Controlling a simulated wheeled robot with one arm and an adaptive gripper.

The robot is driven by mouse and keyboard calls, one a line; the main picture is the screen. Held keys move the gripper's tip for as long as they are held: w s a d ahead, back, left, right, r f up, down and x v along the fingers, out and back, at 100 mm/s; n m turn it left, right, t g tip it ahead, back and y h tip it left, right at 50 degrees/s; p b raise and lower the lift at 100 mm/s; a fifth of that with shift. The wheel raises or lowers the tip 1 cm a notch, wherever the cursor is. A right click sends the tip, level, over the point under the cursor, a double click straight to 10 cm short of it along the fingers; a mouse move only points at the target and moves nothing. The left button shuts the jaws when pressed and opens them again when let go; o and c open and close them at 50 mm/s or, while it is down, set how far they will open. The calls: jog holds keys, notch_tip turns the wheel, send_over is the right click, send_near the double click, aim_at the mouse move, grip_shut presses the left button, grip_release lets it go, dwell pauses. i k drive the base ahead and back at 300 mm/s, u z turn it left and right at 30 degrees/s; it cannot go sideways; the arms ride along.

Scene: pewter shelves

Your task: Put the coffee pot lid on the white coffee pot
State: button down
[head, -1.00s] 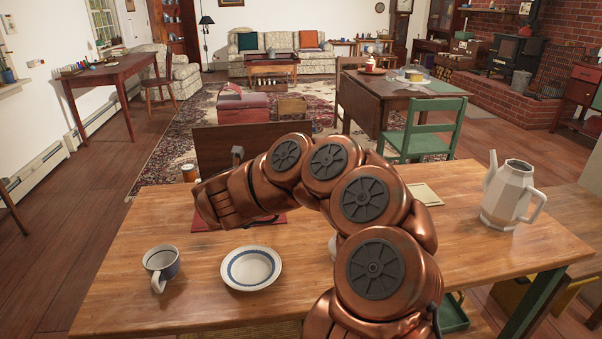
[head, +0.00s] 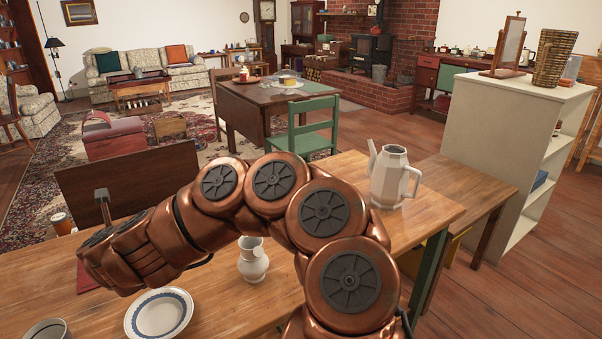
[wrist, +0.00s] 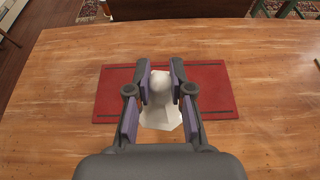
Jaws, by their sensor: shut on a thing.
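The white coffee pot (head: 390,182) stands upright at the right end of the wooden table in the head view. Its top looks uncovered, and its spout points left and its handle right. In the wrist view my gripper (wrist: 159,80) is shut on the white coffee pot lid (wrist: 161,117), holding it by its knob between the finger pads. The lid is over the red mat; its height above it is hard to tell. In the head view my arm reaches left, away from the pot, and hides the fingers and the lid.
A small white pitcher (head: 253,265) stands beside my arm. A blue-rimmed plate (head: 158,316) and a mug (head: 47,331) are at the front left. The red mat (wrist: 108,98) lies under my gripper. A white shelf unit (head: 515,125) stands right of the table.

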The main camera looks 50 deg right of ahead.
aim_at(394, 152)
jog(key=z, duration=2.2)
jog(key=k, duration=0.45)
jog(key=i, duration=0.45)
jog(key=u, duration=0.05)
